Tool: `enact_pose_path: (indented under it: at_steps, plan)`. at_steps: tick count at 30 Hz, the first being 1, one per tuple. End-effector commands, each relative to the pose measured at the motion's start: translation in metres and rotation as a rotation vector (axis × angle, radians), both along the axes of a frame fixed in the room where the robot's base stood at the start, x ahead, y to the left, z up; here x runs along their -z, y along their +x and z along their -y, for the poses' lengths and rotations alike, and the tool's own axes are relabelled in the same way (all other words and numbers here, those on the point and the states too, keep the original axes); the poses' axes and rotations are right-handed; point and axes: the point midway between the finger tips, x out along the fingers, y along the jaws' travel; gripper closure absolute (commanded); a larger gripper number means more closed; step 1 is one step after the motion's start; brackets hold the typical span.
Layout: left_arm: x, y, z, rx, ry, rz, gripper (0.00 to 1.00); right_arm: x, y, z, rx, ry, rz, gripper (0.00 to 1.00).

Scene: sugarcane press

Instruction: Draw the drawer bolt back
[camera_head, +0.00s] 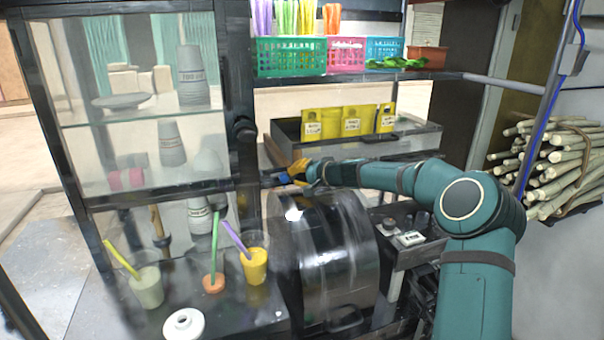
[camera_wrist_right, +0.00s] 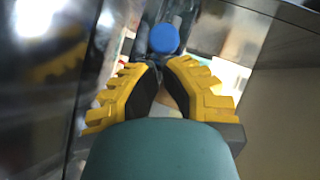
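A round blue knob (camera_wrist_right: 164,38) shows in the right wrist view, just beyond my fingertips; I cannot tell whether it belongs to the drawer bolt. The bolt itself is not clear in the head view. My right gripper (camera_head: 294,172) has yellow fingers and reaches left, between the dark press drum and the tray with yellow dividers. In the right wrist view, the right gripper's (camera_wrist_right: 160,66) tips lie close together with a narrow gap. Whether they hold something is unclear. My left gripper is not in view.
The shiny drum (camera_head: 325,255) stands right below my right forearm. A glass cabinet (camera_head: 150,190) is at left. Cups with straws (camera_head: 254,266) stand in front of it. The tray with yellow dividers (camera_head: 420,146) is behind my gripper. Cane (camera_head: 555,165) is stacked at right.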

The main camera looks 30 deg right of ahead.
Motion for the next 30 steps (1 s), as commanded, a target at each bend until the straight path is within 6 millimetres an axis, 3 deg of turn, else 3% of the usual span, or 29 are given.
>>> enact_pose_path:
  at_steps: [8,18,30]
  plan:
    - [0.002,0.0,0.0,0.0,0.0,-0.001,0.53,0.0,0.001,-0.002,-0.002,0.0,0.001,1.0]
    - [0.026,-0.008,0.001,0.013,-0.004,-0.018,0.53,0.002,0.009,-0.038,-0.002,0.001,0.0,1.0]
    - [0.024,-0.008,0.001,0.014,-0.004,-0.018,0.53,-0.001,0.009,-0.039,0.0,0.0,0.0,1.0]
